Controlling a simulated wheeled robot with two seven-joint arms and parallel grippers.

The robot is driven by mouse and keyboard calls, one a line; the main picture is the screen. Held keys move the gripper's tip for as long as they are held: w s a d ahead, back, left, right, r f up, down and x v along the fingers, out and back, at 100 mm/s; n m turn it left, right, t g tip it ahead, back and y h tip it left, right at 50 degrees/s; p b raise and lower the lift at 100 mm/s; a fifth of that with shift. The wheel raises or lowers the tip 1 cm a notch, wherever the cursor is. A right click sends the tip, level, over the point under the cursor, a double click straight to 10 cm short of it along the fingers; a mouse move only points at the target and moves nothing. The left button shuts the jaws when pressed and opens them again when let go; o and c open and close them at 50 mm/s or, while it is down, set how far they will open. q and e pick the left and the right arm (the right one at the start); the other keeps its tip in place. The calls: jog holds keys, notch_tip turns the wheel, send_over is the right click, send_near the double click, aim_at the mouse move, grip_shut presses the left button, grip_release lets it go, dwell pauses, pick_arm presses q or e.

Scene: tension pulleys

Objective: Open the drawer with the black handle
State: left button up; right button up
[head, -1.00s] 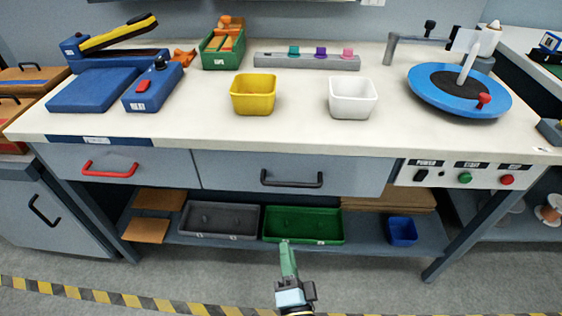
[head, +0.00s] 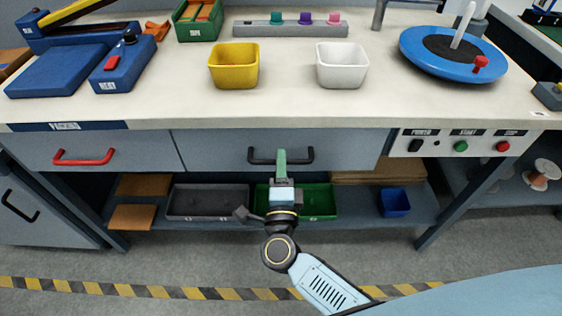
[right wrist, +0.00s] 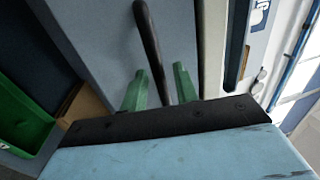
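The drawer with the black handle (head: 220,151) is a grey-blue front under the worktop and sits shut. Its black bar handle (head: 299,161) also shows in the right wrist view (right wrist: 148,35). My right gripper (head: 281,158) is in front of the handle's middle and hides part of it. In the right wrist view its two green fingers (right wrist: 160,70) stand apart on either side of the handle bar, with gaps on both sides. My left gripper is not in view.
A drawer with a red handle (head: 83,157) is to the left. A control panel (head: 465,143) is to the right. A lower shelf holds a grey tray (head: 207,201), a green tray (head: 322,202) and a blue bin (head: 394,202). Yellow (head: 234,66) and white (head: 342,66) bins stand above.

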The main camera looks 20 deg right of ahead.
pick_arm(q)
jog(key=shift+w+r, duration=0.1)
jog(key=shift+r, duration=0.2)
pick_arm(e)
jog(key=shift+w+d+r, duration=0.1)
jog(key=shift+w+d, duration=0.1)
jog(key=shift+w, duration=0.35)
grip_shut()
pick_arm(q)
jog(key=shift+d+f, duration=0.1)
pick_arm(e)
jog(key=shift+s+a, duration=0.1)
